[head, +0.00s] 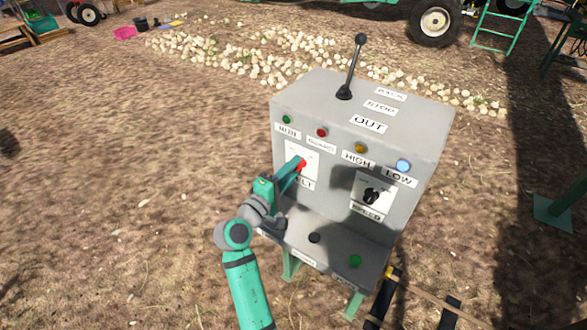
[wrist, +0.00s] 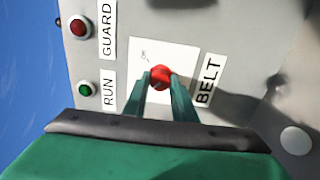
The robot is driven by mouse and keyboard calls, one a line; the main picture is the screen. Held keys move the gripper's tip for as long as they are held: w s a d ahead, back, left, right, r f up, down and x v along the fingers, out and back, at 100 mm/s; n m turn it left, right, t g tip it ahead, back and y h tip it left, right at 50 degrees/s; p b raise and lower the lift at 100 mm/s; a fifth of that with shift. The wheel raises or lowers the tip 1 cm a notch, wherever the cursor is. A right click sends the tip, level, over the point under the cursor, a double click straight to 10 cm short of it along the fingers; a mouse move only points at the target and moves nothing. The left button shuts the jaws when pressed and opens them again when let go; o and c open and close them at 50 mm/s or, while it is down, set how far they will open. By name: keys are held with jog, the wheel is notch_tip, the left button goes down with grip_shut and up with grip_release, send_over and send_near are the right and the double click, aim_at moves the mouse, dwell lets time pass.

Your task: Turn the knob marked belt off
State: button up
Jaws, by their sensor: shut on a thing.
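The belt knob (head: 300,164) is red and sits on a white plate on the left of the grey control box's front. The BELT label is partly hidden by my arm in the head view. In the wrist view the red knob (wrist: 160,77) lies between my fingertips, beside the upright BELT label. A small "ON" mark shows on the plate (wrist: 175,52). My gripper (head: 295,170) is shut on the knob; its two green fingers also show in the wrist view (wrist: 161,88). The knob's pointer direction is hard to tell.
The grey control box (head: 335,115) has a black lever (head: 352,68) on top, several coloured lamps, a black speed knob (head: 371,196) on the right, and a lower shelf with a dark button (head: 314,238) and green button (head: 355,261). Onions (head: 250,55) lie behind. Open ground lies left.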

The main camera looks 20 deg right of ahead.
jog(key=shift+a, duration=0.1)
dwell(0.3)
jog(key=o, duration=1)
jog(key=shift+o, duration=0.2)
jog(key=v, duration=1)
jog(key=shift+s+a, duration=0.25)
jog(key=shift+a, duration=0.05)
